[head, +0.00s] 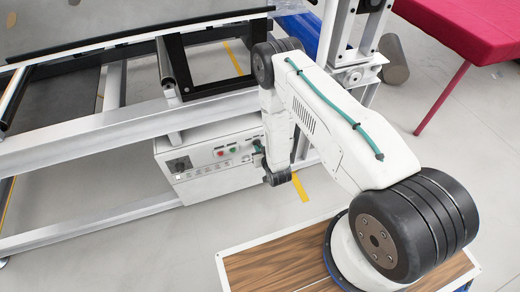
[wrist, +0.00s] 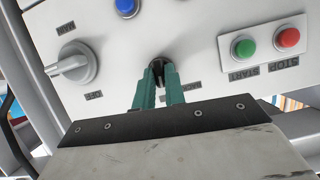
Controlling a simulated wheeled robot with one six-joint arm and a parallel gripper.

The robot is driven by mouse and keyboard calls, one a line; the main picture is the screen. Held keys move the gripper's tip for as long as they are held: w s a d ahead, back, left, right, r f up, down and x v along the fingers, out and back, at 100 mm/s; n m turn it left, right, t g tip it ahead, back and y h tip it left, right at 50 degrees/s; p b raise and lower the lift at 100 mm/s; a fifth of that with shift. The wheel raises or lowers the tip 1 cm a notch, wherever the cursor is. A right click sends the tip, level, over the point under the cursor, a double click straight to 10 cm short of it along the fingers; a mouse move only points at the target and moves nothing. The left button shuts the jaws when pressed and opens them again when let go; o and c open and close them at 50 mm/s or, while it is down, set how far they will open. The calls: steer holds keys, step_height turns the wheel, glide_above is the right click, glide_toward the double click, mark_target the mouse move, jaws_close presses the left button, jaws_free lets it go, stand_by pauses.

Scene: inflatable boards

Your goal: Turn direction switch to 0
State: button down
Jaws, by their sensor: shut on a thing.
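The direction switch seems to be the small black knob (wrist: 157,68) on the white control panel (wrist: 200,35). My gripper (wrist: 160,75) has green fingers that are shut on this knob, one on each side. The fingers hide much of it, and I cannot read its setting. In the head view my gripper (head: 259,146) reaches the front of the white control box (head: 205,185), and the arm hides the switch there.
In the wrist view, a large grey rotary knob (wrist: 75,65) is left, a blue button (wrist: 126,6) above, and green (wrist: 244,47) and red (wrist: 288,38) buttons right. Labels appear upside down. A metal frame (head: 100,140) surrounds the box. A maroon table (head: 470,25) stands far right.

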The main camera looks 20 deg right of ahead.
stand_by(0.4)
steer(key=c, duration=1.5)
jaws_free()
steer(key=shift+o, duration=0.2)
steer(key=v, duration=0.8)
steer(key=shift+w+a, duration=0.1)
